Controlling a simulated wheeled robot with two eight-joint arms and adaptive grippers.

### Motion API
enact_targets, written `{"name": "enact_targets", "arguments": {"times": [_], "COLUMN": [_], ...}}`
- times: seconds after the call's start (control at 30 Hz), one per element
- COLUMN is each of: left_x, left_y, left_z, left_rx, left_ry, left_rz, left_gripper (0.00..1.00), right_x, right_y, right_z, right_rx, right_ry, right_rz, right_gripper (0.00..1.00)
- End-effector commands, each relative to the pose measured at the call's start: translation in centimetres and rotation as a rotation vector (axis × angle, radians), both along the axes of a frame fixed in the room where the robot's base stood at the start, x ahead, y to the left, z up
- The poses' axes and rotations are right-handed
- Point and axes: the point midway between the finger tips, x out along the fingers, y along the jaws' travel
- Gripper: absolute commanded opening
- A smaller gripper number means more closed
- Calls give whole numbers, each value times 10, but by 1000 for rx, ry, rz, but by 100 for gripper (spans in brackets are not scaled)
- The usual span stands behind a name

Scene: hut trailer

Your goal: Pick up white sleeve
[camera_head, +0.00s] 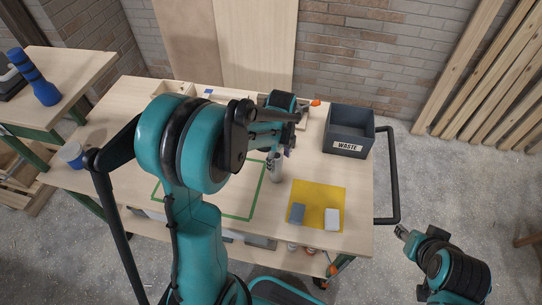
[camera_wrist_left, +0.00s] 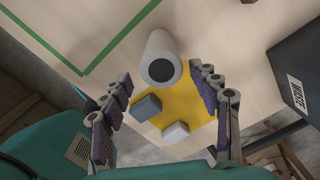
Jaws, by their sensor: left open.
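The white sleeve (camera_wrist_left: 161,42) is a pale cylinder with a dark round hole in the end facing the left wrist camera. In the head view it shows as a small pale upright shape (camera_head: 276,172) near the right side of the green outline. My left gripper (camera_wrist_left: 161,88) is open, with one finger to each side of the sleeve's near end in the picture; I cannot tell any contact. In the head view this gripper (camera_head: 284,148) is just above the sleeve, partly hidden by my arm. My right gripper (camera_head: 403,232) is off the table at lower right, its jaws too small to read.
A yellow mat (camera_head: 316,196) holds a grey block (camera_head: 297,213) and a white block (camera_head: 332,219). A dark WASTE bin (camera_head: 348,131) stands at the back right. A green outline (camera_head: 236,216) marks the table's middle. A blue-and-white cup (camera_head: 72,155) stands at left.

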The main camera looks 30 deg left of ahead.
Motion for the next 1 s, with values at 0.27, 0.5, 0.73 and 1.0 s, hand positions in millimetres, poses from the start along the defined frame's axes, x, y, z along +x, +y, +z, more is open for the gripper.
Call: {"name": "enact_targets", "arguments": {"times": [0.27,0.5,0.73,1.0], "left_x": [2,4,5,4], "left_y": [2,6,7,7], "left_z": [-28,-55,-82,-81], "left_rx": [-1,-1,-1,-1], "left_ry": [11,9,9,9], "left_rz": [-37,-34,-34,-34], "left_gripper": [62,62,62,40], "right_x": [0,0,0,0], "right_y": [0,0,0,0], "right_z": [-8,-19,-29,-28], "right_rx": [0,0,0,0], "right_ry": [0,0,0,0], "right_rz": [0,0,0,0], "right_gripper": [40,40,40,40]}}
